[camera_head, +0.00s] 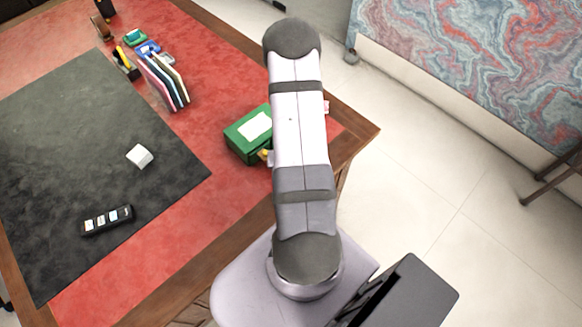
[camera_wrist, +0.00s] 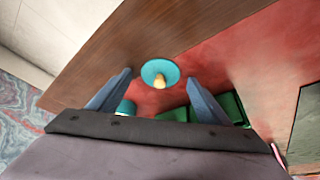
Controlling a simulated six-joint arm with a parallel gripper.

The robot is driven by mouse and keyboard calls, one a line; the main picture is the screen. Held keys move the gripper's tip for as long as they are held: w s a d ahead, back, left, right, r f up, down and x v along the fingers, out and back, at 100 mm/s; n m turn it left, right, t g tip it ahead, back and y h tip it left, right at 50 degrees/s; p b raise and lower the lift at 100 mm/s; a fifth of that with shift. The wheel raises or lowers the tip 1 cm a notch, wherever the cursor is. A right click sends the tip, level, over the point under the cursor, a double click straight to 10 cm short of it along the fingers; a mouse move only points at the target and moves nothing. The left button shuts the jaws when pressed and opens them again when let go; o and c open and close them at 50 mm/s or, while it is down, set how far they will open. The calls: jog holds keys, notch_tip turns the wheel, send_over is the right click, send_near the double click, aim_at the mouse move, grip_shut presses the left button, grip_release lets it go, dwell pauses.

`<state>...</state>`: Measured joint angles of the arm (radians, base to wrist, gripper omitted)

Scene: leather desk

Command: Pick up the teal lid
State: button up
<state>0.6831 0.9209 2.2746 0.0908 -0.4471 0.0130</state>
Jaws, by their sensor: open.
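My gripper (camera_wrist: 159,77) is open, with one blue-grey finger on each side of the lid in the picture. The lid appears apart from both fingers; the height between them is hard to tell. In the head view my arm hides the gripper, and the lid cannot be made out.
A teal object (camera_wrist: 125,107) shows partly behind the left finger. A green box (camera_head: 248,133) with a white label stands left of my arm. A white cube (camera_head: 140,156) and a black strip-shaped object (camera_head: 107,220) lie on the dark mat (camera_head: 60,130). Upright folders (camera_head: 164,82) stand farther back.

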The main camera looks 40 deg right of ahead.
jog(key=c, duration=1.1)
jog(key=shift+r, duration=0.1)
notch_tip(320, 180, up, 10)
jog(key=b, duration=0.1)
jog(key=w+d+n+b, duration=0.1)
jog(key=w+d+b, duration=0.1)
jog(key=d, duration=1.1)
jog(key=shift+w+b, duration=0.3)
jog(key=shift+w, duration=0.3)
